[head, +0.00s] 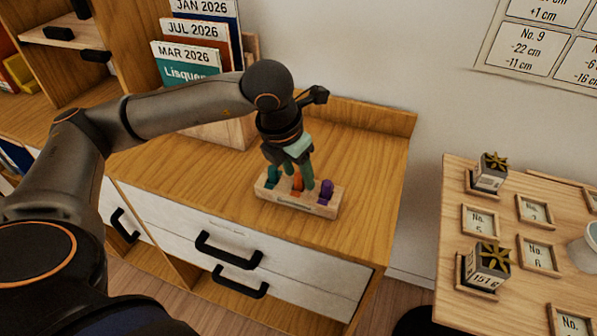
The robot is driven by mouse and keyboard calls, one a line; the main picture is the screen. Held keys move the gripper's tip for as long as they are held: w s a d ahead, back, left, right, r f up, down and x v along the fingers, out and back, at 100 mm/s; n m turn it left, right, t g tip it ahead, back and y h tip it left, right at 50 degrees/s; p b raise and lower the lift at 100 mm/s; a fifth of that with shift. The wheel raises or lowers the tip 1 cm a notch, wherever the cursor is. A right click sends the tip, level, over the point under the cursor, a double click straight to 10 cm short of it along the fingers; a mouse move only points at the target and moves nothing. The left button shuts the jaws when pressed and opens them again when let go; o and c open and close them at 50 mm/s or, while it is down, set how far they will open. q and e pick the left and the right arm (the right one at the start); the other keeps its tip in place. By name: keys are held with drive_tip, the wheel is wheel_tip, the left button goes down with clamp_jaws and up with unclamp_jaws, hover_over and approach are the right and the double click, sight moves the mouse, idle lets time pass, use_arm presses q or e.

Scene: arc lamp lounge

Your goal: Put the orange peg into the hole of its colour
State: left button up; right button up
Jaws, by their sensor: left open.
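A pale wooden peg block (290,203) sits on the wooden cabinet top. The orange peg (298,183) stands upright at the middle of the block, its upper part hidden by my gripper. A teal peg (272,182) is at the block's left end and a purple peg (326,190) at its right end. My left gripper (293,178) is open, pointing down over the block, with its greenish fingers either side of the orange peg. I cannot tell whether they touch it, and the holes are hidden. My right gripper is not in view.
A holder with several folders (195,55) stands behind my left arm. The cabinet top (360,160) is clear right of the block, with a raised back edge. A separate table (455,190) at the right carries small boxes, numbered frames and a white cup (585,250).

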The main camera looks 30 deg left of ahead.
use_arm(q)
drive_tip(key=p+v, duration=0.1)
drive_tip(key=v, duration=1)
drive_tip(key=shift+s, duration=0.1)
drive_tip(key=shift+s, duration=0.1)
